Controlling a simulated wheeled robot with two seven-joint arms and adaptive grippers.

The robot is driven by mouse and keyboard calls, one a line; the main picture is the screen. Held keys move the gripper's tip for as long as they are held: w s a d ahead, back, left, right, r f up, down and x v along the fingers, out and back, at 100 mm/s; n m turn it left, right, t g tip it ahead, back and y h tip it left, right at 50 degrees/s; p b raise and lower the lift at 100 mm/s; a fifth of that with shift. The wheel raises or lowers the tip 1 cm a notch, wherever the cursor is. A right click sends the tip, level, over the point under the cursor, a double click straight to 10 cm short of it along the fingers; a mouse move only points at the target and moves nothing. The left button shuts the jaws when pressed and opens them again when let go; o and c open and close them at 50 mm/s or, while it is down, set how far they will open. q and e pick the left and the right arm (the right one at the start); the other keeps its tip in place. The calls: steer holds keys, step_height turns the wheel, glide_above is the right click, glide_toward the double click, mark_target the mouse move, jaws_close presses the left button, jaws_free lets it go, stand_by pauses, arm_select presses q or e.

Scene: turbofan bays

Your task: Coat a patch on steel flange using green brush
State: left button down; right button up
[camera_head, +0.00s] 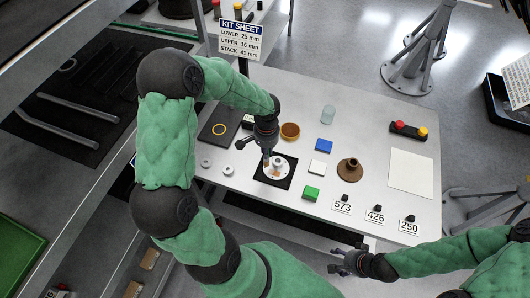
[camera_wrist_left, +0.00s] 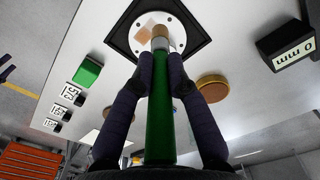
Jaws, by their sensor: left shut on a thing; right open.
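The steel flange (camera_head: 284,171), a pale disc with bolt holes, lies on a black square mat (camera_head: 265,179). It also shows at the top of the left wrist view (camera_wrist_left: 174,22), with a tan patch (camera_wrist_left: 145,32) on its face. My left gripper (camera_wrist_left: 160,72) is shut on the green brush (camera_wrist_left: 160,125), handle between the fingers. The brush's ferrule and tan tip point at the flange, beside the patch. I cannot tell whether the tip touches. In the head view my left gripper (camera_head: 266,150) is above the flange. My right gripper (camera_head: 338,261) is open and empty, off the table's front edge.
Number cards line the front edge.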

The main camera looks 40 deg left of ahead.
arm_select(q)
steer(key=shift+r+p, duration=0.85)
steer(key=shift+r, duration=0.75)
steer(key=shift+d+f, duration=0.1)
